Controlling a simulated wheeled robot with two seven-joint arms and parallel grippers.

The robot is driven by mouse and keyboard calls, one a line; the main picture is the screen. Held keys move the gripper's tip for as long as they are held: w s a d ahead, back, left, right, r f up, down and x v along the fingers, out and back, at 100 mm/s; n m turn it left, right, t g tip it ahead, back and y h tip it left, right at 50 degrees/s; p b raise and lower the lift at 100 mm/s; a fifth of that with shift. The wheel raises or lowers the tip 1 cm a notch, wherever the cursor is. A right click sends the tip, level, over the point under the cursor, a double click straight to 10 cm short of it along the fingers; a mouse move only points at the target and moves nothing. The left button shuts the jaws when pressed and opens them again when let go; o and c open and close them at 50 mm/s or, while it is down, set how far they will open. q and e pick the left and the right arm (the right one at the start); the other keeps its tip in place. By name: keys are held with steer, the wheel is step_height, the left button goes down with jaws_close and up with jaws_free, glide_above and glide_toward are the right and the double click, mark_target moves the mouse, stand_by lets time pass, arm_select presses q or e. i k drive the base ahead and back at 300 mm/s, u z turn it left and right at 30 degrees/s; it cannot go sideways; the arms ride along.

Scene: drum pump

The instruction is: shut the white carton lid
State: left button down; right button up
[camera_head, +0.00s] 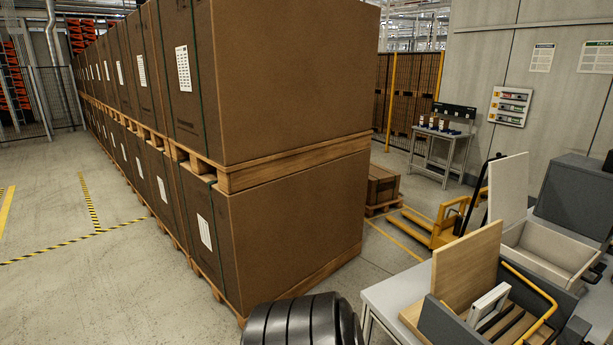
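The white carton (546,268) stands open on the work table at the right, behind a wooden-lidded box. Its off-white lid (508,190) stands upright along the carton's left side. The carton looks empty, but its lower front is hidden by the things before it. Neither of my grippers is in view.
A box with an upright wooden lid (466,266), holding a white framed item (489,306), stands at the front of the grey table (392,292). A dark grey lid (574,197) stands behind the carton. A yellow pallet truck (443,232) and tall stacked brown crates (285,90) stand beyond.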

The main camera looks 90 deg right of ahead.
mark_target(508, 175)
steer(key=i, duration=0.15)
steer(key=z, duration=2.35)
steer(key=i, duration=2.65)
steer(key=z, duration=3.1)
